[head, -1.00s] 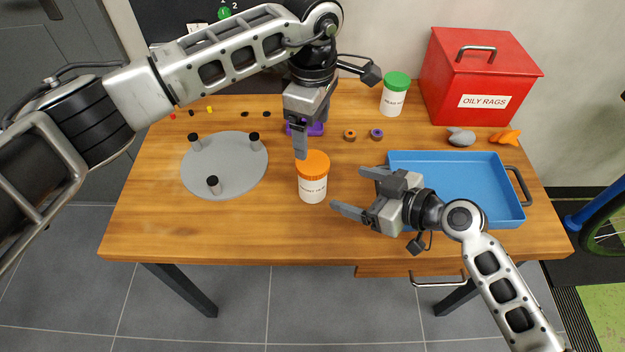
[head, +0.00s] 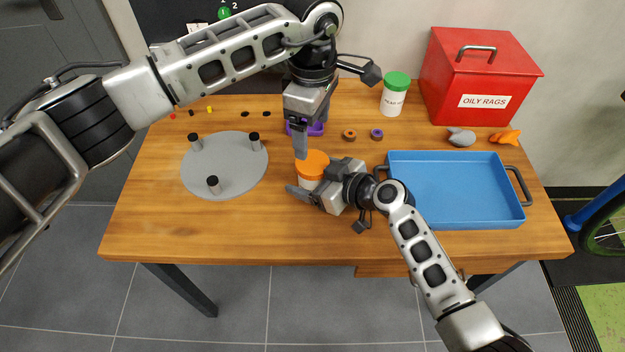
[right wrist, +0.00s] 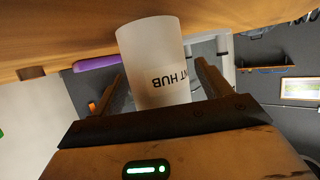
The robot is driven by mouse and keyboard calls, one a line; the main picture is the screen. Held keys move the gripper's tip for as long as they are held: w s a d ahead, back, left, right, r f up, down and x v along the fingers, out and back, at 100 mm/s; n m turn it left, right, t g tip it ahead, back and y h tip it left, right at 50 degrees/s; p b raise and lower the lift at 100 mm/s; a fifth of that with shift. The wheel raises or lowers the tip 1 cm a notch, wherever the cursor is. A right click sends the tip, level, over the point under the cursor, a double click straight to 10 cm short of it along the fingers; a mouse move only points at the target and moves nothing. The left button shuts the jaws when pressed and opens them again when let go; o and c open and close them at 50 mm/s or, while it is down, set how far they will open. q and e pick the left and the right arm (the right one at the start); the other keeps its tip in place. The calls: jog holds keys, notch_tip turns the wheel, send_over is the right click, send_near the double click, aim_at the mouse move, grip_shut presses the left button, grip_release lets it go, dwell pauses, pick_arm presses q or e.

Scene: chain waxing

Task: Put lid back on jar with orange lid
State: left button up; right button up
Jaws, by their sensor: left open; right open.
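The jar with the orange lid stands upright on the table, its white body (head: 304,184) partly hidden by my right gripper. The orange lid (head: 312,162) sits on top of it; I cannot tell whether it is fully seated. My right gripper (head: 309,177) is open with its fingers around the jar. In the right wrist view, the white jar body (right wrist: 158,65) shows upside down between the two open fingers, with part of its label readable; the lid is out of sight there. My left gripper (head: 300,145) points down at the lid's back edge, open; only one finger shows clearly.
A blue tray (head: 516,212) lies to the right, with a green-lidded jar (head: 394,95) and a red oily-rags box (head: 480,80) behind. A grey disc with posts (head: 225,175) lies left. A purple object (head: 317,129) is behind the left gripper. The front left table is clear.

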aim_at(312, 162)
grip_shut()
pick_arm(q)
jog(key=n, duration=1.3)
jog(key=shift+n, duration=0.4)
jog(key=n, duration=1.3)
jog(key=shift+f, duration=4.05)
